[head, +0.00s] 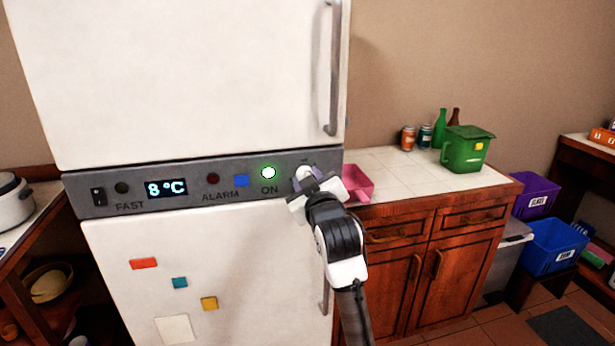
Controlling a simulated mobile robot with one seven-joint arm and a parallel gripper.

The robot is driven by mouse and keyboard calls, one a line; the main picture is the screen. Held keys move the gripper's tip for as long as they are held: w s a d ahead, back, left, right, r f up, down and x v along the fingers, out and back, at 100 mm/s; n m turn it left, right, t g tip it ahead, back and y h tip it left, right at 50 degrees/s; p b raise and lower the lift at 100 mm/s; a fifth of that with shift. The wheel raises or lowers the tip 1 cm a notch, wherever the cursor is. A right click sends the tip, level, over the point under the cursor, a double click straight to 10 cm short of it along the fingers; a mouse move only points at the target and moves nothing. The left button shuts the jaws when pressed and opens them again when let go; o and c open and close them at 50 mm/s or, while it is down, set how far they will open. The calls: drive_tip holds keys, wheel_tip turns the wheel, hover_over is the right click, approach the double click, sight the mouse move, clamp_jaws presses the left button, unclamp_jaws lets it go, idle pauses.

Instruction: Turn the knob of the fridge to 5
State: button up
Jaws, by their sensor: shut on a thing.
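The white fridge (190,75) stands at the left middle of the head view, with a grey control panel (216,197) between its two doors. The pale knob (305,172) is at the panel's right end. My gripper (308,182) is at the knob, shut on it, with my arm coming up from below. My gripper covers part of the knob and its markings, so I cannot read its setting.
Vertical handles are on the upper door (334,70) and lower door, close to my arm. A tiled counter (420,172) at right holds a pink container (357,184), a green bin (465,148), cans and bottles. Blue (553,246) and purple bins stand farther right.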

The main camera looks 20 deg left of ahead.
drive_tip(key=shift+m+p, duration=2.45)
drive_tip(key=shift+m, duration=2.75)
drive_tip(key=shift+f, duration=0.1)
drive_tip(key=o, duration=1)
drive_tip(key=shift+c, duration=0.2)
drive_tip(key=b+v, duration=0.3)
drive_tip(key=v, duration=1)
drive_tip(key=shift+s+d+b, duration=0.25)
drive_tip(key=shift+s+b, duration=0.1)
drive_tip(key=shift+b, duration=0.05)
